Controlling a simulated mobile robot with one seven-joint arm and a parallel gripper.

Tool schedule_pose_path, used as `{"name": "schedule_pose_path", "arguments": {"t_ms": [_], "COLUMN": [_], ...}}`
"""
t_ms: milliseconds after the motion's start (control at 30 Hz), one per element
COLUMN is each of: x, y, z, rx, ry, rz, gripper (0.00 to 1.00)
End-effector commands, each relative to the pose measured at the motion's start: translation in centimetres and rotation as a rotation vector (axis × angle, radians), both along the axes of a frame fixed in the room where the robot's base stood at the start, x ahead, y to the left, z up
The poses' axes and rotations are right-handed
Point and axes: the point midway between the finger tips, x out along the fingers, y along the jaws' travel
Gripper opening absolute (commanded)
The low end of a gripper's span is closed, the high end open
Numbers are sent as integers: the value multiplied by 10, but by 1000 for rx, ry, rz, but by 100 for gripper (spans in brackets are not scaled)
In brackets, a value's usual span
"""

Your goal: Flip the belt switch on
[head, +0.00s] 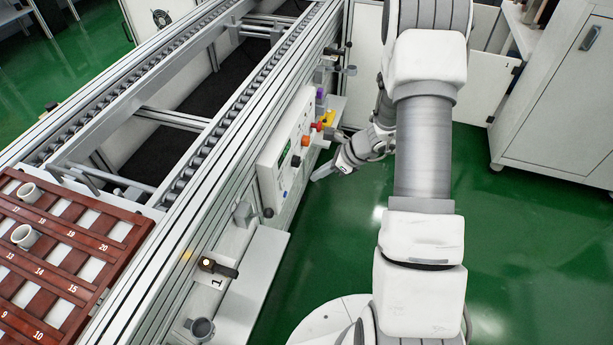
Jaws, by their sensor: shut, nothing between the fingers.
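A white control box (290,145) is mounted on the side of the conveyor frame. Its face carries a red knob (317,127), an orange knob (305,141), a black knob (296,161) and a yellow part (328,117). I cannot tell for certain which of these is the belt switch, nor its position. My gripper (318,175) is shut and empty, just right of the box and apart from the knobs as far as I can see. Its fingers point left toward the box's lower part. My arm hides part of the area behind it.
The roller conveyor (205,150) runs diagonally at left, with a brown slotted tray (128,228) holding white cups. A white cabinet (560,110) stands right; green floor is clear between.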

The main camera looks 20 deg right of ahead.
Motion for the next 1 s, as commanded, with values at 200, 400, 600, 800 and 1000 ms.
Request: {"name": "schedule_pose_path", "arguments": {"t_ms": [200, 400, 600, 800, 1000], "x": [-9, -11, -11, -14, -24], "y": [-14, -16, -16, -18, -25], "z": [21, 24, 23, 12, -19], "rx": [-1, 1, 1, 77, 355], "ry": [1, 1, 1, 50, 221], "rz": [0, 0, 0, -65, -289], "gripper": [0, 0, 0, 0, 0]}}
